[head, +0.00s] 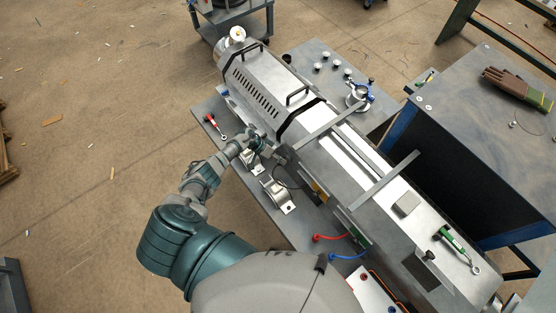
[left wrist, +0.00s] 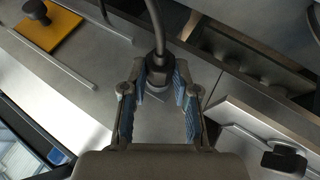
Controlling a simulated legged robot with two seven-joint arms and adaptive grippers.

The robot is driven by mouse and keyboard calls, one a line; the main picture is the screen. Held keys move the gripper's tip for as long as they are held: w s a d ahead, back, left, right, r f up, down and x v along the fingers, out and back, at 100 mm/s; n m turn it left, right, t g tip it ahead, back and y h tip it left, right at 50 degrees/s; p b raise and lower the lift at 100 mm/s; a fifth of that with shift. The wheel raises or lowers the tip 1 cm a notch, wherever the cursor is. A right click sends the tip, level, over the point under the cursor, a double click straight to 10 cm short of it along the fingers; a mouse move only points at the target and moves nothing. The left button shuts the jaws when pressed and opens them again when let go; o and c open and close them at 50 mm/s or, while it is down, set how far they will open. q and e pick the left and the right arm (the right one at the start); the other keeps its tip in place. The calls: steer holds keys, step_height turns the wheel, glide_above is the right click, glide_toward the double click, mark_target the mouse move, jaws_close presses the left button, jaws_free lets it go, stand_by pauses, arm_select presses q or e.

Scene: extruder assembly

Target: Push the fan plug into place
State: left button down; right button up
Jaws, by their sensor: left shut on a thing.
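The fan plug (left wrist: 159,73) is a dark, ribbed round connector with a grey cable (left wrist: 155,22) running up from it in the left wrist view. My left gripper (left wrist: 160,82) is shut on the plug, with a blue-padded finger on each side of it. The plug's lower end shows below as a grey ring against a grey metal surface; I cannot tell whether it touches. In the head view my left gripper (head: 275,153) is at the near side of the long grey extruder (head: 264,92), and the plug is too small to make out. My right gripper is not in view.
A metal bracket (head: 277,195) and a red-handled tool (head: 214,125) lie on the bench near my left arm. A yellow plate with a black knob (left wrist: 52,32) shows in the left wrist view.

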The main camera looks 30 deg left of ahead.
arm_select(q)
steer(key=shift+w, duration=0.1)
steer(key=c, duration=0.8)
jaws_free()
steer(key=shift+a+r, duration=0.1)
steer(key=v, duration=1.1)
steer(key=shift+a+r, duration=0.25)
